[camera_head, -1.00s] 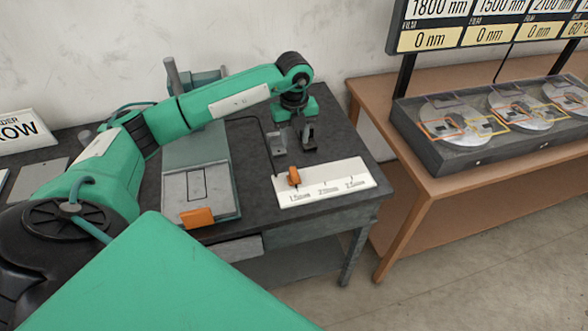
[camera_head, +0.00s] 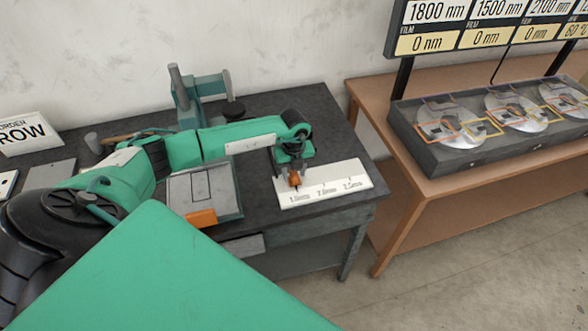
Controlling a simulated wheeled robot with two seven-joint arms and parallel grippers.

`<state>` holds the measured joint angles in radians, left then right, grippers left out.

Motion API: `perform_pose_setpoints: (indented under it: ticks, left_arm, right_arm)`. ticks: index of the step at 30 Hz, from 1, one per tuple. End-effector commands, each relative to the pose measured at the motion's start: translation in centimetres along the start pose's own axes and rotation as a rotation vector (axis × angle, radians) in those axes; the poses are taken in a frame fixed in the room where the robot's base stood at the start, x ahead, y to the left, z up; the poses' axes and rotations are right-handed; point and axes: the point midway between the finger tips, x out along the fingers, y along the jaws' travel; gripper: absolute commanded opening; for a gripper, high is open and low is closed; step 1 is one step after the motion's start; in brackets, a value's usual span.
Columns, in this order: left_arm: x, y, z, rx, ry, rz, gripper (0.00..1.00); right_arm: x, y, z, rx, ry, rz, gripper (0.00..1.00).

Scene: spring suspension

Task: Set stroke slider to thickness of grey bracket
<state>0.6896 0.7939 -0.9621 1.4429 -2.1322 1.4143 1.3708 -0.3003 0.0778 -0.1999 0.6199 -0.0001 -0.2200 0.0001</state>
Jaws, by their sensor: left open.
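The stroke slider is a white scale plate (camera_head: 335,183) on the dark table, with three marks whose small labels look like 1.5, 2.0 and 2.5 mm. Its orange knob (camera_head: 295,180) stands at the left end, by the lowest mark. My left gripper (camera_head: 293,172) is open and low over the knob, its fingers around or just behind it; I cannot tell whether they touch it. I cannot make out a grey bracket for certain. My right gripper is not in view.
A grey plate device with an orange tab (camera_head: 202,218) lies left of the scale. A teal stand (camera_head: 200,95) is behind my left arm. A brown table (camera_head: 450,195) at right holds a dark tray (camera_head: 455,158) of discs below a display (camera_head: 470,30).

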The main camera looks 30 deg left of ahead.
Motion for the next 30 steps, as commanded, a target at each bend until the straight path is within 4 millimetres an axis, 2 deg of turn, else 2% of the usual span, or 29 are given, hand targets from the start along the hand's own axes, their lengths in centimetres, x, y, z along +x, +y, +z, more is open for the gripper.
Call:
perform_pose_setpoints:
  ticks: [7, 13, 20, 23, 30]
  left_arm:
    - [0.1, 0.0, 0.0, 0.0, 0.0, 0.0, 0.4]
    - [0.0, 0.0, 0.0, 0.0, 0.001, 0.0, 0.01]
    - [0.1, -0.3, 0.0, 0.0, 0.001, -0.001, 0.0]
    - [0.4, -1.6, 0.0, 0.0, 0.001, -0.004, 0.0]
    - [0.5, -6.5, 0.1, -0.001, 0.0, -0.005, 0.0]
  right_arm:
    - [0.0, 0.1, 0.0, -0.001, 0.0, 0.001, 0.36]
    - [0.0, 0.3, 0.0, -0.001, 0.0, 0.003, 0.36]
    - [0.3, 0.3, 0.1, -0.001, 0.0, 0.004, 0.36]
    - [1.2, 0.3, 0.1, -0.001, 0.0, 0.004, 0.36]
    - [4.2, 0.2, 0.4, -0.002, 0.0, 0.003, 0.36]
